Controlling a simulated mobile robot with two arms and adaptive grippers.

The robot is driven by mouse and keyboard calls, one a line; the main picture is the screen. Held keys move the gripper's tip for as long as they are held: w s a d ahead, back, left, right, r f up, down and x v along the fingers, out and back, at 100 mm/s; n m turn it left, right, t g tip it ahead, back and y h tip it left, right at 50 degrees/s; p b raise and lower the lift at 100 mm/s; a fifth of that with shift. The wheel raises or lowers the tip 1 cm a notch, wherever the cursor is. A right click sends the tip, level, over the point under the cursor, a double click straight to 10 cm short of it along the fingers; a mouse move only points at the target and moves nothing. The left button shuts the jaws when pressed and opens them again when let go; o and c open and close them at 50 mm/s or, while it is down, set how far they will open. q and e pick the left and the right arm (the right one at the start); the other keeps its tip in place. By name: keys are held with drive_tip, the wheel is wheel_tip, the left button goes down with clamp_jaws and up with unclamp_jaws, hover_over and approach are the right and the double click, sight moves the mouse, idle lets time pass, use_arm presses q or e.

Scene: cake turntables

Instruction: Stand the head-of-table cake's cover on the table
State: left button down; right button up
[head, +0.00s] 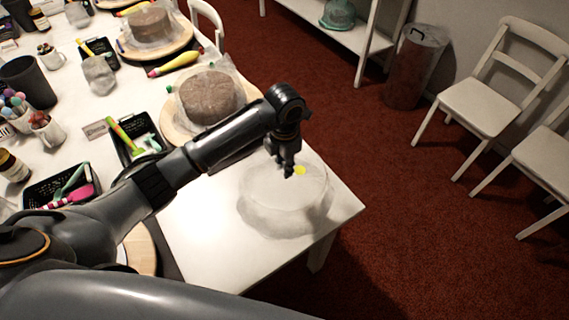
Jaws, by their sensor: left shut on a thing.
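My left gripper (288,170) points down over the near right corner of the white table (203,235). My right gripper is not in view.
Black trays (127,152) with tools, mugs and another cake (150,22) fill the table to the left. Part of a wooden disc (143,252) shows behind my arm. White chairs (480,101) and a bin (413,72) stand off to the right.

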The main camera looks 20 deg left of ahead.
use_arm(q)
drive_tip(key=c, duration=1.2)
unclamp_jaws()
drive_tip(key=shift+f, duration=0.1)
drive_tip(key=shift+r, duration=0.3)
wheel_tip(320, 180, up, 12)
drive_tip(key=b, duration=0.2)
